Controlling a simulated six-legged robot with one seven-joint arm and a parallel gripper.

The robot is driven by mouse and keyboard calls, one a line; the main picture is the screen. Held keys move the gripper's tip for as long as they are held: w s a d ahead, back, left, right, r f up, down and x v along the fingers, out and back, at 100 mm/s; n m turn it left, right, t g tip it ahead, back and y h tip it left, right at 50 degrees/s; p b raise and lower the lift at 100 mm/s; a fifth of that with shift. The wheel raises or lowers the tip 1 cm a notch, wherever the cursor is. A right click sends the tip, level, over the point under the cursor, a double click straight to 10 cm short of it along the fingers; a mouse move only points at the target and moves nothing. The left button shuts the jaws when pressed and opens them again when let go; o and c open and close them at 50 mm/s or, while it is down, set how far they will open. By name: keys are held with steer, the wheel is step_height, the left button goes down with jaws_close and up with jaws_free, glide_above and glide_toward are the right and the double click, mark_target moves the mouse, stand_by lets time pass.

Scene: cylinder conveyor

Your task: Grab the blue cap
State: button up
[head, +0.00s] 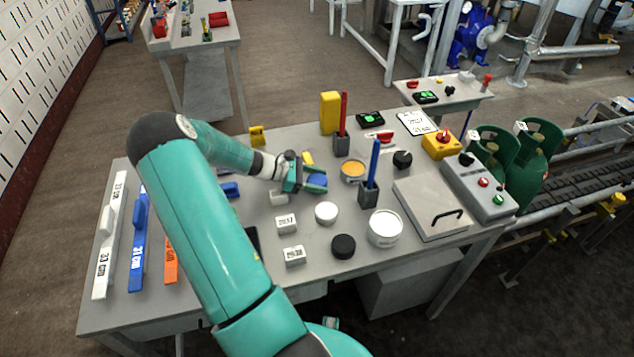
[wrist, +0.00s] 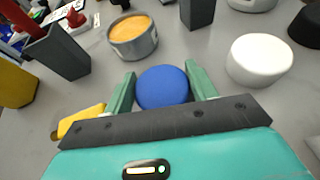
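The blue cap (wrist: 163,87) is a round blue disc at the centre of the wrist view. My gripper (wrist: 162,84) has one green finger on each side of it. The gaps between the fingers and the cap are very small, and I cannot tell whether the fingers press on it. In the head view my gripper (head: 314,181) is low over the middle of the table, with the blue cap (head: 317,180) between its fingers, partly hidden. Whether the cap rests on the table is unclear.
A tin with orange contents (wrist: 133,37) stands beyond the cap, and a white cap (wrist: 259,60) is to its right. A yellow block (wrist: 80,121) lies close to the left finger. A grey holder with a blue stick (head: 370,192) and a black cap (head: 343,246) are nearby.

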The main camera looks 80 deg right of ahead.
steer(key=c, duration=0.4)
steer(key=shift+c, duration=0.2)
